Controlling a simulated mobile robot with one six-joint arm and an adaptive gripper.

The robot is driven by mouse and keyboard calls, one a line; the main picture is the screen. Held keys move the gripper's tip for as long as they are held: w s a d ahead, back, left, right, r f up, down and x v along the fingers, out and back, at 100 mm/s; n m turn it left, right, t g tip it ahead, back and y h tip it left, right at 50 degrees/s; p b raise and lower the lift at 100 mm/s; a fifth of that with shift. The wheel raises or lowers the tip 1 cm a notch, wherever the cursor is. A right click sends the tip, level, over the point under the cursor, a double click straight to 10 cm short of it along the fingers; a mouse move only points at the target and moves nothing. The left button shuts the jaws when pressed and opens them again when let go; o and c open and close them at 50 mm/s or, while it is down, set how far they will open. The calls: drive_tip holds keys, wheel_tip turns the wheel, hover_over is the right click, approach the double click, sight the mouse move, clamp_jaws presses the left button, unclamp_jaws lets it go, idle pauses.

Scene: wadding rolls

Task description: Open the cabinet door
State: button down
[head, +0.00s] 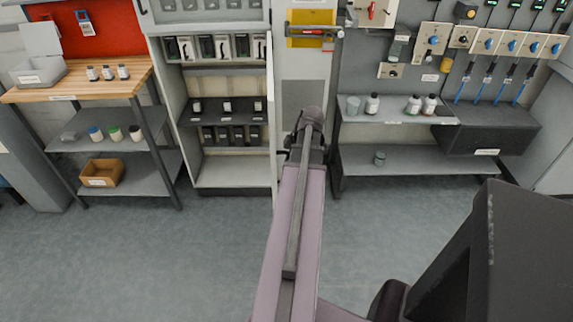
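A pale grey cabinet (232,174) stands left of centre in the head view. Its lower front is uncovered, and its shelves show. A narrow upright panel (272,120) runs along its right side, nearly edge-on; I cannot tell whether it is a door or the side wall. A closed-looking front (208,16) with small items behind it spans the top and is cut by the frame. My mauve arm link reaches up from the bottom, its dark far end just right of that panel in the picture. My gripper's fingers do not show.
A wooden-topped bench (100,82) with a cardboard box (102,172) below stands left. A grey shelf unit (410,160) with jars, and a dark box (487,127), stand right. A yellow panel (311,20) is on the back wall. The floor (130,255) in front is clear.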

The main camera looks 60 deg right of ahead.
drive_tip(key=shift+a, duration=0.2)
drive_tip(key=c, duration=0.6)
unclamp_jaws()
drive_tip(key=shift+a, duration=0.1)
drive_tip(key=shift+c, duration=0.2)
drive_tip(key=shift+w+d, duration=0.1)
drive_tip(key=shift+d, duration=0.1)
